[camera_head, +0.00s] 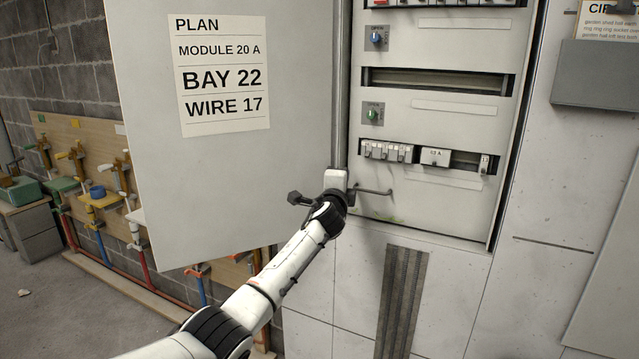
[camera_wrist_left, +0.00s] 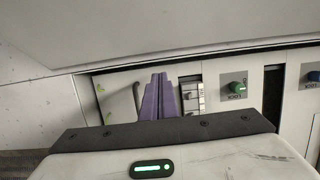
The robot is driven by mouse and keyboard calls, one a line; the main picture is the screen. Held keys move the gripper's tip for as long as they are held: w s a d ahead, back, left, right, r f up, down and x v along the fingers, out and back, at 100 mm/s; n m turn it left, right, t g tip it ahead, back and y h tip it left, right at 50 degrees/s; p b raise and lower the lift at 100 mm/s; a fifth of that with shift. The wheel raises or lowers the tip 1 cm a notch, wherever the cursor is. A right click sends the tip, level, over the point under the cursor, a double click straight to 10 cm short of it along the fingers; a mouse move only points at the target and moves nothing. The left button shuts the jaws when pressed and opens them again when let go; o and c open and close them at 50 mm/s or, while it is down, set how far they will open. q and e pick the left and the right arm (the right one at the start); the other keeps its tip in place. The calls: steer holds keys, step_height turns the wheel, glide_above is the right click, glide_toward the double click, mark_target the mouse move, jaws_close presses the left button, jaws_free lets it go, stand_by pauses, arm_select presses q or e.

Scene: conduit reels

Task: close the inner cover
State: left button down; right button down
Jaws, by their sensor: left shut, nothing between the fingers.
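The inner cover (camera_head: 445,115) is a pale grey panel in the cabinet, with slots, breakers and a bent dark handle (camera_head: 374,191) at its lower left. It looks nearly flush with the frame; I cannot tell if it is fully closed. My right gripper is out of view.
The outer door (camera_head: 240,160) stands open on the left, with a plan label (camera_head: 222,75) on it, close to my left arm. A grey box (camera_head: 598,75) is on the right wall.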

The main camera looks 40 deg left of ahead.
arm_select(q)
steer(key=shift+s+a+f+v, duration=0.3)
steer(key=shift+a+f+v, duration=0.3)
steer(key=shift+v, duration=3.45)
steer(key=s+d+f+n+g+h, duration=0.1)
steer(key=s+d+f+h, duration=0.1)
steer(key=s+d+f, duration=0.5)
steer(key=s+d+f+n+g+h, duration=0.1)
steer(key=s+d+f+h, duration=0.1)
steer(key=f, duration=0.9)
steer(key=s+d+f+n+g+h, duration=0.1)
steer(key=s+d+f+h, duration=0.1)
steer(key=s+d+f, duration=0.5)
steer(key=s+d+f+n+g+h, duration=0.1)
steer(key=s+d+f+n, duration=0.1)
steer(key=s+f, duration=0.3)
steer(key=s+d+f+n+g+h, duration=0.1)
steer(key=s+d+f, duration=0.4)
steer(key=s, duration=0.7)
steer(key=s+d+f+n+g+h, duration=0.1)
steer(key=s+d+f+n, duration=0.3)
steer(key=s, duration=0.5)
steer(key=shift+s+f+n+g+h+p, duration=0.2)
steer(key=shift+f+n+g+h+p, duration=0.2)
steer(key=shift+f+n+g, duration=0.4)
steer(key=shift+d+r, duration=0.1)
